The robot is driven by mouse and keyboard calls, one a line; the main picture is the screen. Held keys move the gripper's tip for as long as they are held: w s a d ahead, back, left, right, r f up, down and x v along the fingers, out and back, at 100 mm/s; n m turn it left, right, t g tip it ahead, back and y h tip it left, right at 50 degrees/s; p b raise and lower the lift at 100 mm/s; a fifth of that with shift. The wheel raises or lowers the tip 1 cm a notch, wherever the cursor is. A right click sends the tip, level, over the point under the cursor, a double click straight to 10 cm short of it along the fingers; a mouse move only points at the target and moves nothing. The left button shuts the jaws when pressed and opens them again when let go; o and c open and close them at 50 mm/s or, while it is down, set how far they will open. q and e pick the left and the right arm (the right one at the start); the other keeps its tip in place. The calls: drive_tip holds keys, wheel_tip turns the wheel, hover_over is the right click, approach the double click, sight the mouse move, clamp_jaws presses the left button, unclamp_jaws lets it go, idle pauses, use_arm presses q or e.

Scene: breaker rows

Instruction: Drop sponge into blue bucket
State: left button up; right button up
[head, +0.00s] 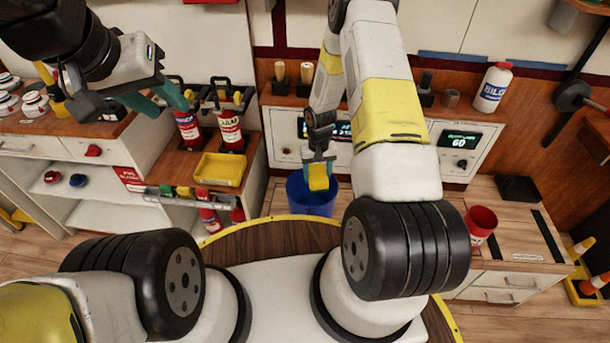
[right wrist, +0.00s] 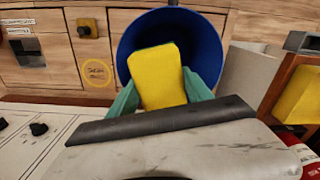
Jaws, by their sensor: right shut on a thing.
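The yellow sponge (head: 319,178) is in my right gripper (head: 318,164), whose green fingers are shut on it. In the head view it hangs over the mouth of the blue bucket (head: 314,202). The right wrist view shows the sponge (right wrist: 158,76) between the two green fingers, in front of the bucket's open mouth (right wrist: 206,42). I cannot tell exactly how far the sponge is from the rim. My left gripper (head: 160,97) is at the upper left, near the red extinguishers, with nothing seen in it; its finger gap is unclear.
Red extinguishers (head: 230,130) and a yellow tray (head: 221,169) are left of the bucket. A red cup (head: 481,223) stands on the wooden counter at the right. A white bottle (head: 492,88) is on the back shelf. The wooden round edge (head: 262,238) is in front of the bucket.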

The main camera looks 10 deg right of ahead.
drive_tip(key=shift+f, duration=1.5)
drive_tip(key=o, duration=1.4)
wheel_tip(320, 180, up, 8)
drive_tip(key=shift+f, duration=0.1)
